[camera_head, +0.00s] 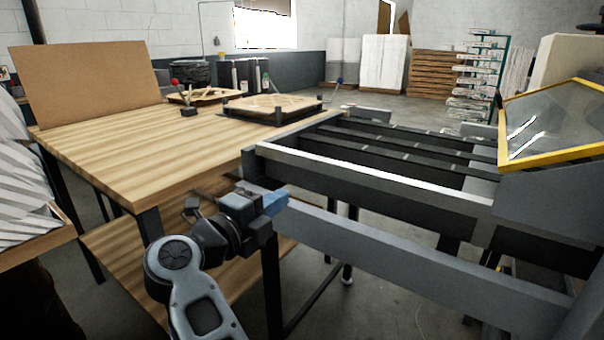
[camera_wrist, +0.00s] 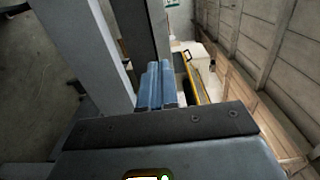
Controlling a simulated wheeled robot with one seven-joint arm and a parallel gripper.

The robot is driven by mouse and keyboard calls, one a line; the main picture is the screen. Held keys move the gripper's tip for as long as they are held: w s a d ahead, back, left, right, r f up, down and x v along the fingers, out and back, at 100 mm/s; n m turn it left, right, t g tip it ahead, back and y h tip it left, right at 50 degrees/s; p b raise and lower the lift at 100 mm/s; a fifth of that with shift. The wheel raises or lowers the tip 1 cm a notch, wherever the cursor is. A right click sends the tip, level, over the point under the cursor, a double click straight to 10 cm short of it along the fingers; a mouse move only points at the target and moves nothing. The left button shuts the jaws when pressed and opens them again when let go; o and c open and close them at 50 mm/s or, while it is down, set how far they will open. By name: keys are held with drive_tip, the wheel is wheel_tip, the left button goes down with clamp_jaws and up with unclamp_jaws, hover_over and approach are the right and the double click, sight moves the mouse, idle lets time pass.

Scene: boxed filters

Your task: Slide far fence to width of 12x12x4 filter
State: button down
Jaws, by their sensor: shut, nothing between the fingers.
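A grey metal frame (camera_head: 480,222) with long parallel rails stands to the right of the wooden table. A light grey bar (camera_head: 370,178) runs along its near side, and darker bars (camera_head: 400,150) lie behind it. I cannot tell for sure which bar is the far fence. A flat, tan-topped framed piece (camera_head: 272,106) lies on the table's far right; no size can be read on it. My gripper (camera_head: 276,202), with blue fingers, is shut and empty beside the frame's near left corner. In the wrist view the blue fingers (camera_wrist: 156,86) are together, close to a grey bar (camera_wrist: 95,50).
The wooden table (camera_head: 130,155) bears a brown board (camera_head: 88,82) and small levers with coloured knobs. A yellow-edged clear panel (camera_head: 555,125) tilts over the frame's right end. A lower grey beam (camera_head: 420,265) crosses in front of the frame.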

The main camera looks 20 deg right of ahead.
sight(324, 169)
drive_tip(key=p+x, duration=0.1)
drive_tip(key=x, duration=1.3)
drive_tip(key=x, duration=0.4)
drive_tip(key=shift+w+d, duration=0.1)
drive_tip(key=shift+d, duration=0.05)
